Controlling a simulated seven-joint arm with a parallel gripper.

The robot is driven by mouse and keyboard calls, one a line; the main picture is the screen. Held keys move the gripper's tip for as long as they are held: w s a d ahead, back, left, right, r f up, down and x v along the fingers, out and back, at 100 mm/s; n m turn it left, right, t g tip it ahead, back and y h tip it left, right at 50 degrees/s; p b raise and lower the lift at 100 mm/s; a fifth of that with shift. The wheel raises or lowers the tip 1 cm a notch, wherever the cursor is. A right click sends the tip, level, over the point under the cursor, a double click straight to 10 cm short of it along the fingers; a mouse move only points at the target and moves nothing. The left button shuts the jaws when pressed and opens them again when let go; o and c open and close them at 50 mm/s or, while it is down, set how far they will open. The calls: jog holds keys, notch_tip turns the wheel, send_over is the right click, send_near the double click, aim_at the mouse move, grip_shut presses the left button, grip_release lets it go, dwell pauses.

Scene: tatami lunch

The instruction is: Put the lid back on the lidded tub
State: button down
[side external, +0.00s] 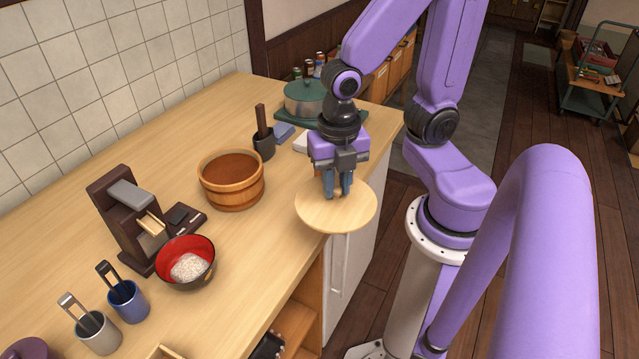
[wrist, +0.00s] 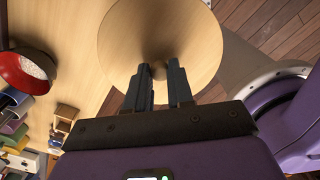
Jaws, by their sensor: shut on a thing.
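A round pale wooden lid (side external: 318,212) hangs level near the front edge of the counter. My gripper (side external: 338,190) is shut on the lid's knob from above. The wrist view shows the lid (wrist: 125,45) below my fingers (wrist: 159,72), with the knob between them. A round wooden tub (side external: 231,195) with copper-coloured bands stands open on the counter, left of the lid in the side view. The tub does not show in the wrist view. Whether the lid touches the counter is hard to tell, but part of it overhangs the edge.
A red bowl of rice (side external: 188,268) and a dark wooden shaver box (side external: 128,220) stand left of the tub. A blue cup (side external: 130,302) and a grey cup (side external: 97,334) are nearer. A dark holder (side external: 263,146) and a green pot (side external: 305,100) stand behind. Bare counter lies between tub and lid.

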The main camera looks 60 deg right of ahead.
jog(key=shift+s+d+r, duration=0.1)
jog(key=shift+s+r, duration=0.15)
jog(key=shift+s, duration=0.25)
jog(key=shift+s+d+r, duration=0.1)
jog(key=shift+s+r, duration=0.15)
jog(key=shift+s, duration=0.25)
jog(key=r+m, duration=0.2)
send_over(301, 197)
jog(key=w+d+m, duration=0.2)
jog(key=w+d, duration=0.1)
jog(key=w, duration=0.8)
jog(key=w+d+m, duration=0.2)
jog(key=w, duration=1)
jog(key=shift+s+f, duration=0.2)
jog(key=shift+f, duration=2.55)
jog(key=shift+f, duration=0.15)
jog(key=shift+c, duration=2.2)
grip_release()
